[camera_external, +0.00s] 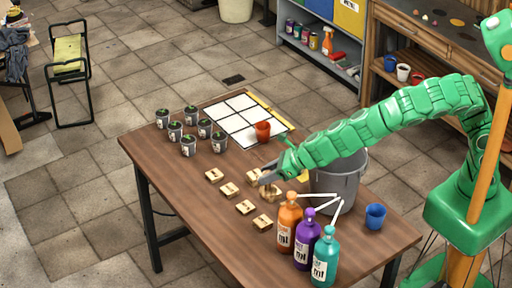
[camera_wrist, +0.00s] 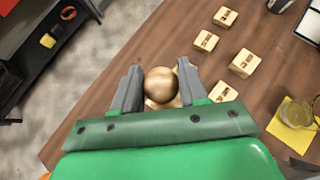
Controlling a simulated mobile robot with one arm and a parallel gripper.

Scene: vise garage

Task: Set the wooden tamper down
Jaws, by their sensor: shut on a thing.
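The wooden tamper (camera_wrist: 161,84) is between the two fingers of my gripper (camera_wrist: 160,80) in the wrist view, with its round, light-brown knob uppermost. Its lower part is mostly hidden under the knob. In the external view my gripper (camera_external: 266,180) is low over the brown table (camera_external: 180,210), and the tamper (camera_external: 268,191) shows just below it, beside the small wooden blocks. I cannot tell whether its foot touches the table.
Several stamped wooden blocks (camera_external: 245,207) lie close by. A grey bucket (camera_external: 340,182) stands behind the orange, purple and teal bottles (camera_external: 304,250). A red cup (camera_external: 262,131), white-panelled board (camera_external: 228,122) and several potted seedlings (camera_external: 189,146) stand farther back. Bare tabletop lies at front left.

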